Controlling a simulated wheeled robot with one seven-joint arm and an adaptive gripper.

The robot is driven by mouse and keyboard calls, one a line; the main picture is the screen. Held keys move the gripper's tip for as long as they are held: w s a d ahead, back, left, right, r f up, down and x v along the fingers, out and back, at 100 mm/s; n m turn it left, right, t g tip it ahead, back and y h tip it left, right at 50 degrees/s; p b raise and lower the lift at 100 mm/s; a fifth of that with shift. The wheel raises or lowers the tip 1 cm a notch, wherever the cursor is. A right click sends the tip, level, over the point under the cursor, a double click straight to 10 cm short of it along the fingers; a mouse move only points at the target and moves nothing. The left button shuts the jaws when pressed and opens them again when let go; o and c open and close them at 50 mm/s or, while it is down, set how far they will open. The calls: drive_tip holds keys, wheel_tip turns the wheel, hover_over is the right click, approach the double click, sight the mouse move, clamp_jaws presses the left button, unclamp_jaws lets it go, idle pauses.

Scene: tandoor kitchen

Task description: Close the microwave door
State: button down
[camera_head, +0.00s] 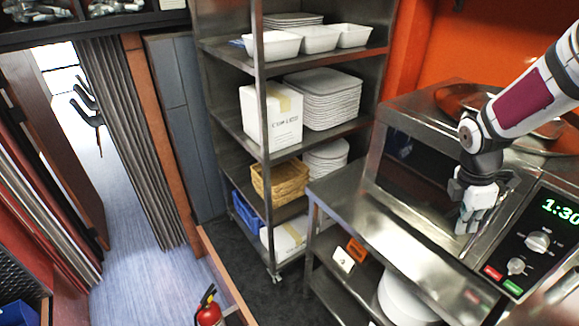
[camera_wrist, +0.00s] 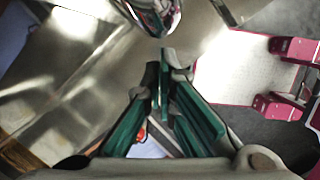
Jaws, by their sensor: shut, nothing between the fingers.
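The microwave (camera_head: 450,105) is a steel box on the steel counter at the right of the head view. Its door (camera_head: 412,172) has a dark window and looks flush or nearly flush with the front; I cannot tell whether a small gap is left. My gripper (camera_head: 466,228) points down in front of the door's right part, beside the control panel (camera_head: 533,240), and covers part of the door edge. In the wrist view my gripper (camera_wrist: 165,62) has its green-padded fingers shut and empty. A shiny rounded metal piece (camera_wrist: 158,14) shows just beyond the fingertips; contact is unclear.
The steel counter (camera_head: 345,195) has bare room left of the microwave. Below it are white plates (camera_head: 402,300) and small orange and white signs. A steel shelf rack (camera_head: 222,100) with boxes, plates and baskets stands behind. A fire extinguisher (camera_head: 210,312) stands at the lower left.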

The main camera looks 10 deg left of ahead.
drive_tip(key=shift+w+d, duration=0.35)
drive_tip(key=shift+d, duration=0.3)
drive_tip(key=s+a+r, duration=0.1)
drive_tip(key=a+r, duration=0.5)
drive_tip(key=r, duration=0.4)
drive_tip(key=shift+s+a+b, duration=0.2)
drive_tip(key=shift+a+b, duration=0.2)
drive_tip(key=shift+b, duration=0.05)
